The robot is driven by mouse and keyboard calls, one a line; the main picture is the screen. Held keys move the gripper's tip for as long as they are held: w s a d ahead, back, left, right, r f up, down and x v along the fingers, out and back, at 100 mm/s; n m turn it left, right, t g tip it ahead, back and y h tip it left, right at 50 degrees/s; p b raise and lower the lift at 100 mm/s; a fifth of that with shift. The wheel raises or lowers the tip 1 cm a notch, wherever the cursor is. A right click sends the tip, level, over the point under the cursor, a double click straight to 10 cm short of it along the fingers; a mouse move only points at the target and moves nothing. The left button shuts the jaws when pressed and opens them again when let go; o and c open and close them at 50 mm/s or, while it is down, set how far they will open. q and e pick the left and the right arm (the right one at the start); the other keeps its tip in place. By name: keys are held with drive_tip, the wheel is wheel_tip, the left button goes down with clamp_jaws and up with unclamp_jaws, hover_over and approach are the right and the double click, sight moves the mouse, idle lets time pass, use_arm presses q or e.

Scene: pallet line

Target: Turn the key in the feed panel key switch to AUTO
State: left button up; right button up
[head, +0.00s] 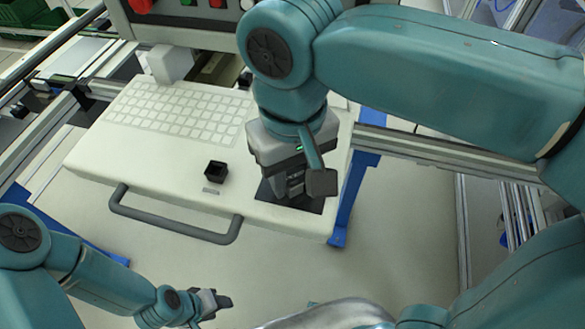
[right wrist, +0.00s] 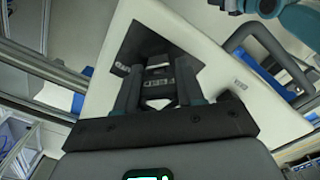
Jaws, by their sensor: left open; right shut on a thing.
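The feed panel (head: 150,165) is a pale slab with a keyboard and a grey front handle. A black square plate (head: 268,192) sits at its right end and shows in the right wrist view (right wrist: 150,38), with small pale marks that I cannot read. My right gripper (head: 296,186) points down onto this plate. In the right wrist view its fingers (right wrist: 160,88) are shut at the plate on what seems to be the key, which is mostly hidden between them. The key's angle cannot be told. My left gripper (head: 218,302) is open and empty, low in front of the panel.
A small black square fitting (head: 216,170) with a label stands left of the plate. The grey handle (head: 175,224) juts from the panel's front edge. A box with red and green buttons (head: 190,22) stands behind. Blue supports (head: 350,200) flank the panel.

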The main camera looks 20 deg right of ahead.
drive_tip(key=shift+d+m, duration=0.1)
drive_tip(key=shift+m, duration=0.8)
drive_tip(key=m, duration=0.3)
drive_tip(key=shift+r+m+p, duration=0.1)
drive_tip(key=shift+m+p, duration=0.2)
drive_tip(key=shift+m, duration=0.1)
drive_tip(key=m, duration=0.3)
drive_tip(key=shift+m, duration=0.5)
drive_tip(key=m, duration=0.8)
drive_tip(key=shift+p, duration=0.35)
drive_tip(key=o, duration=1.6)
